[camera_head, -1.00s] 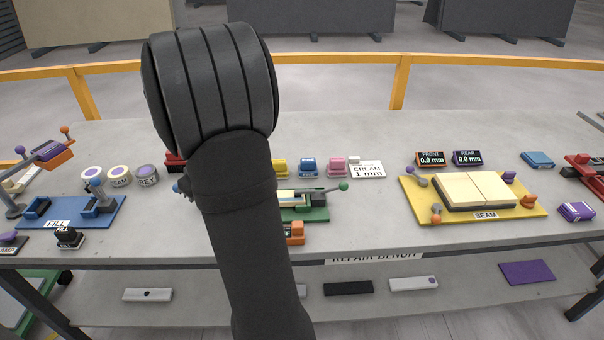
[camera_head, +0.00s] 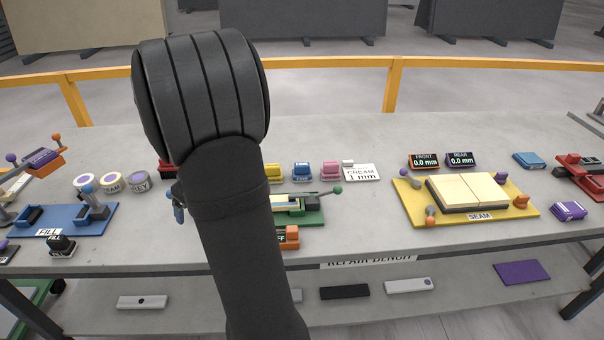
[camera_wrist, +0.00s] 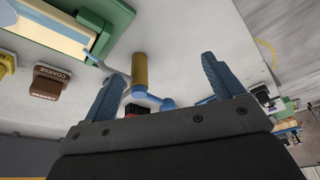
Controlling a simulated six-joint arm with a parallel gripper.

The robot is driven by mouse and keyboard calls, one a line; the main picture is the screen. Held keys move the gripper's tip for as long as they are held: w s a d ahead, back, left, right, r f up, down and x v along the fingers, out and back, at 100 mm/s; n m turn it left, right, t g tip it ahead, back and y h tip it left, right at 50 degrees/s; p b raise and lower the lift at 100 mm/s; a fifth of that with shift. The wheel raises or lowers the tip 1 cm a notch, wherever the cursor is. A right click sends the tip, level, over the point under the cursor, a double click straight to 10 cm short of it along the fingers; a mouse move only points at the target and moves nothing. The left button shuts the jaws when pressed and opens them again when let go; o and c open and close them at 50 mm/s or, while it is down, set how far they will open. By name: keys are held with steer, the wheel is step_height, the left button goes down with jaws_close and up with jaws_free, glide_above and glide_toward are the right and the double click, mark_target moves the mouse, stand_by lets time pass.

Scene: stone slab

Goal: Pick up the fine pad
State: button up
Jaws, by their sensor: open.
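A row of small pads stands at the back middle of the bench in the head view. The blue pad (camera_head: 302,171) there, between a yellow pad (camera_head: 273,173) and a pink pad (camera_head: 331,171), has a tiny label that may read FINE. In the wrist view a brown pad (camera_wrist: 50,83) is labelled COARSE, with part of a yellow pad (camera_wrist: 6,65) beside it; I cannot make out the blue pad there. My gripper (camera_wrist: 163,69) is open with blue fingers apart, and no pad is between them.
A green fixture (camera_head: 314,217) with a lever stands in front of the pads. A yellow SEAM fixture (camera_head: 410,209) is at right, a blue FILL fixture (camera_head: 75,220) at left. A white CREAM 1 mm card (camera_head: 368,174) lies right of the pink pad.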

steer(key=w+d+r+m+t+h, duration=0.1)
steer(key=w+d+r+m, duration=0.15)
steer(key=w+d, duration=0.3)
steer(key=w+d+r+m, duration=0.1)
steer(key=w+d+m, duration=0.2)
steer(key=w+d, duration=0.3)
steer(key=m+t+h, duration=0.1)
steer(key=m+h, duration=0.1)
steer(key=m, duration=0.4)
glide_toward(302, 164)
steer(key=shift+t, duration=0.3)
steer(key=x, duration=1.2)
steer(key=shift+s+f, duration=0.2)
steer(key=shift+s, duration=0.1)
steer(key=c, duration=1.1)
steer(key=shift+r, duration=0.1)
